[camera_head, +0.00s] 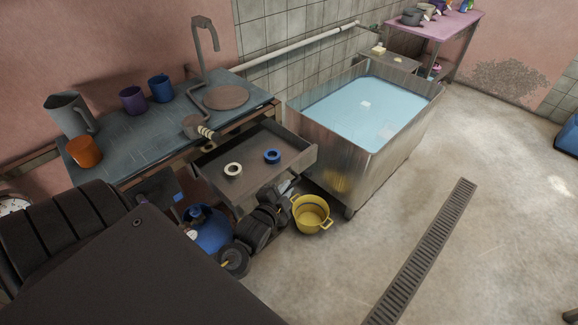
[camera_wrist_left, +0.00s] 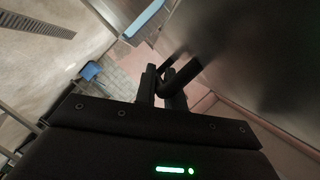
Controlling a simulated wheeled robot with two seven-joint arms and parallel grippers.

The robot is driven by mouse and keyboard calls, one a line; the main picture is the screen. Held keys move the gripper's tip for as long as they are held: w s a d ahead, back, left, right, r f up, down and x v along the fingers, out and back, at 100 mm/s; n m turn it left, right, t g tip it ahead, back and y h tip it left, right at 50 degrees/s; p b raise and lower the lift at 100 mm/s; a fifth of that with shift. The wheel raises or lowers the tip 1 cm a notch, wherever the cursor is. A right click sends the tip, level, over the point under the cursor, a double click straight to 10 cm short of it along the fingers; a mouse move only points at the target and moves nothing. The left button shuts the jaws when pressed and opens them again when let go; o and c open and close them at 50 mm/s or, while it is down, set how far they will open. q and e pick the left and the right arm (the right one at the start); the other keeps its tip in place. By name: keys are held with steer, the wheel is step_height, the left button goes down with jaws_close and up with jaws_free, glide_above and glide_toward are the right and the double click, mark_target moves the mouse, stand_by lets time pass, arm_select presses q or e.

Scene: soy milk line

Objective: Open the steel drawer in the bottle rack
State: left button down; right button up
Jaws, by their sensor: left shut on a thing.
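The steel drawer (camera_head: 225,184) is pulled out from under the worktop at the left of the head view, its inside open to view. A white ring-shaped roll (camera_head: 233,170) and a blue one (camera_head: 272,156) lie in it. My left gripper (camera_head: 286,187) is at the drawer's front, low down and partly hidden by my dark wrist. In the left wrist view the fingers (camera_wrist_left: 163,85) are shut on a dark bar-like handle (camera_wrist_left: 181,74). My right gripper is not in view.
The worktop (camera_head: 150,135) holds a grey jug (camera_head: 69,114), an orange cup (camera_head: 84,152) and two other mugs. A steel tank (camera_head: 375,165) of bluish liquid stands right of the drawer. A yellow pot (camera_head: 311,214) is on the floor near my gripper.

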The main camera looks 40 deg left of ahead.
arm_select(q)
steer(key=shift+a, duration=0.1)
steer(key=c, duration=1.8)
jaws_free()
steer(key=shift+o, duration=0.2)
steer(key=shift+s, duration=0.1)
steer(key=b+v, duration=0.1)
steer(key=v, duration=0.9)
steer(key=shift+s, duration=0.35)
